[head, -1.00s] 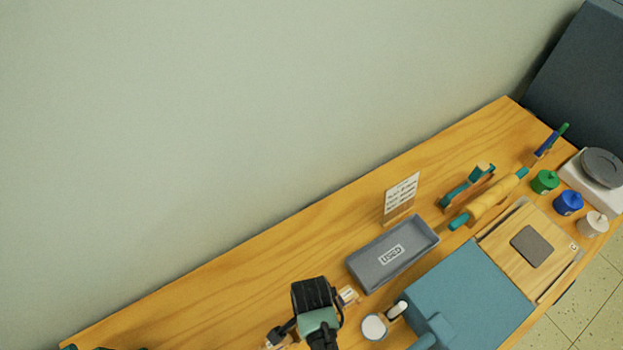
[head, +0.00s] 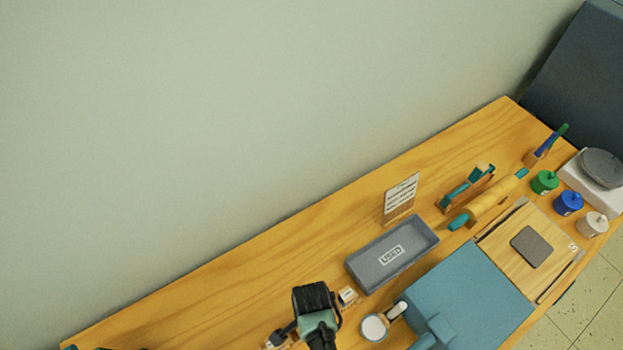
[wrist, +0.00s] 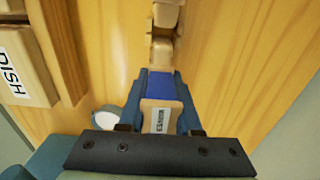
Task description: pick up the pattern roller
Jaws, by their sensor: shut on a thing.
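In the wrist view my gripper (wrist: 160,92) is shut on a blue part (wrist: 160,84) that I take for the pattern roller's handle. Pale wooden pieces (wrist: 163,50) continue from it towards the top of the view. A wooden block with a white label (wrist: 160,118) sits low between the fingers, and whether it belongs to the roller or a rest is unclear. In the head view my gripper (head: 318,305) is over the front left of the table and hides most of the roller. A small labelled wooden piece (head: 347,296) shows just to its right.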

